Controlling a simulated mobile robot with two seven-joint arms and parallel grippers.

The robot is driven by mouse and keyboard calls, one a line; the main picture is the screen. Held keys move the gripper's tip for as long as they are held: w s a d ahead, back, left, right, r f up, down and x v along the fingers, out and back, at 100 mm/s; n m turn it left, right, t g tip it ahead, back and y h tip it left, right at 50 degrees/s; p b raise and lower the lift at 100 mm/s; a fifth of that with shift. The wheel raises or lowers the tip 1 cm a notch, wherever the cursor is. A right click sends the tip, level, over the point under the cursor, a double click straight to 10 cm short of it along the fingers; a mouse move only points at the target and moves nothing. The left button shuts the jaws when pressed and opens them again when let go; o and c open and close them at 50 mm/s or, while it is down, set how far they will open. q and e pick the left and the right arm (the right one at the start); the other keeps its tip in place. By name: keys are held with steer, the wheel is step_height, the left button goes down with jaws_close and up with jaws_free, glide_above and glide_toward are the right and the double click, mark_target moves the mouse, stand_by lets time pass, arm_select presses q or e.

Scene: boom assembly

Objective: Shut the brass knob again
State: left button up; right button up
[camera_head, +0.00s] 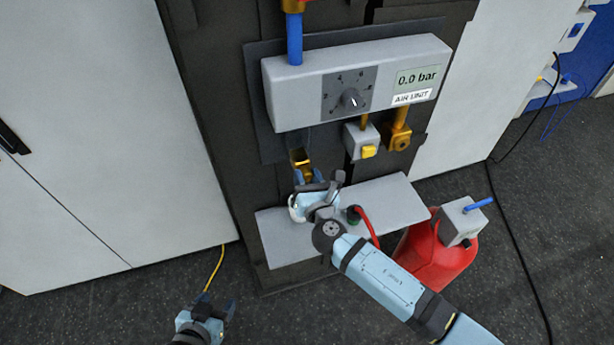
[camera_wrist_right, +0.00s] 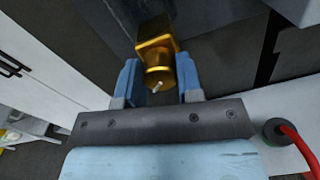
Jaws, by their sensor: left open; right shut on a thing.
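The brass knob (camera_wrist_right: 160,78) sits at the end of a square brass fitting (camera_wrist_right: 155,45) in the right wrist view, with a small pale pin on its face. In the head view the brass fitting (camera_head: 300,158) shows under the left end of the air unit (camera_head: 296,97). My right gripper (camera_wrist_right: 158,84) has one blue finger on each side of the knob and is shut on it. In the head view the right gripper (camera_head: 308,178) partly hides the knob. My left gripper (camera_head: 214,310) is open and empty, low at the bottom left.
The air unit's dial (camera_head: 350,97) stands beside a display (camera_head: 416,77) reading 0.0 bar. A yellow-button box (camera_head: 362,140) and another brass fitting (camera_head: 398,138) hang below. A grey shelf (camera_head: 390,200) with a red hose (camera_head: 369,228) lies beneath; a red canister (camera_head: 425,255) stands right.

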steer(key=shift+w+r+n, duration=0.15)
steer(key=shift+r+n, duration=0.05)
steer(key=shift+n, duration=0.2)
steer(key=o, duration=0.9)
steer(key=shift+f, duration=0.15)
steer(key=shift+s+d+f, duration=0.1)
steer(key=shift+s, duration=0.4)
steer(key=shift+b+v, duration=1.3)
steer(key=shift+v, duration=5.1)
steer(key=shift+d, duration=0.1)
